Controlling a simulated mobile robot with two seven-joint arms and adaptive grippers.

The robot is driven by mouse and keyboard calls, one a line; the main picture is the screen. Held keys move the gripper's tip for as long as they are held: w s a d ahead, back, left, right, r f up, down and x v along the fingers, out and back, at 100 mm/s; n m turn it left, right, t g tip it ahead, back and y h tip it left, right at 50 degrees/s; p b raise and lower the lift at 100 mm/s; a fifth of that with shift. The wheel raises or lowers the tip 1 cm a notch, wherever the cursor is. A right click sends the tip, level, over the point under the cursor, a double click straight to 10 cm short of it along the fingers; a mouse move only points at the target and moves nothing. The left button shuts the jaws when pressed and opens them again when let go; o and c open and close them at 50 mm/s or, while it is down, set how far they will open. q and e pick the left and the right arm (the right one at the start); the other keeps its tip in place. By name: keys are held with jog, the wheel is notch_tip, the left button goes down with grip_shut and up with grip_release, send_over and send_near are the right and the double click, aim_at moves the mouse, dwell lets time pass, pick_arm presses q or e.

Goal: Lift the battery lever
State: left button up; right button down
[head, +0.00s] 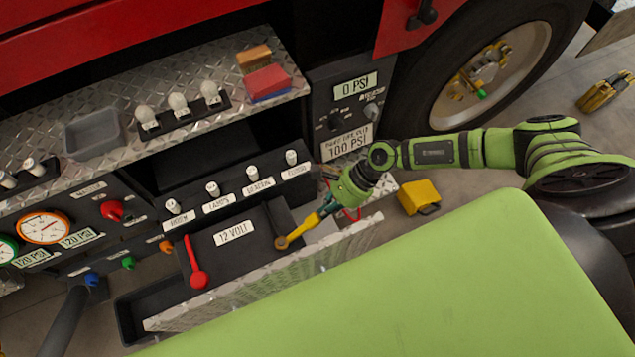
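A dark battery box (233,252) marked 12 VOLT sits low in the middle of the head view. A red lever (194,264) with a round end lies along its left side. A yellow bar (303,231) with a round end lies at its right side and slants up to the right. My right gripper (327,206) is at the upper end of this yellow bar, well to the right of the red lever. Its fingers are too small and overlapped to show whether they grip the bar. My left gripper is not in view.
A diamond-plate ledge (215,125) with bulb-like knobs overhangs the box at the back. A metal plate edge (320,262) runs in front of it. A gauge panel (65,240) stands at left. A yellow block (418,197) lies on the floor near a wheel (492,72).

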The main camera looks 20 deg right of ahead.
jog(key=shift+a+r+p, duration=0.3)
jog(key=shift+r+p, duration=0.05)
jog(key=shift+r, duration=0.2)
jog(key=shift+a+r+p, duration=0.25)
jog(key=shift+r+p, duration=0.05)
jog(key=shift+r, duration=0.25)
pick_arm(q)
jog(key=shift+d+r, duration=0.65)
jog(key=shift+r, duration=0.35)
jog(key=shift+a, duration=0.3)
pick_arm(e)
jog(key=shift+w+a+r, duration=0.1)
jog(key=shift+a, duration=0.1)
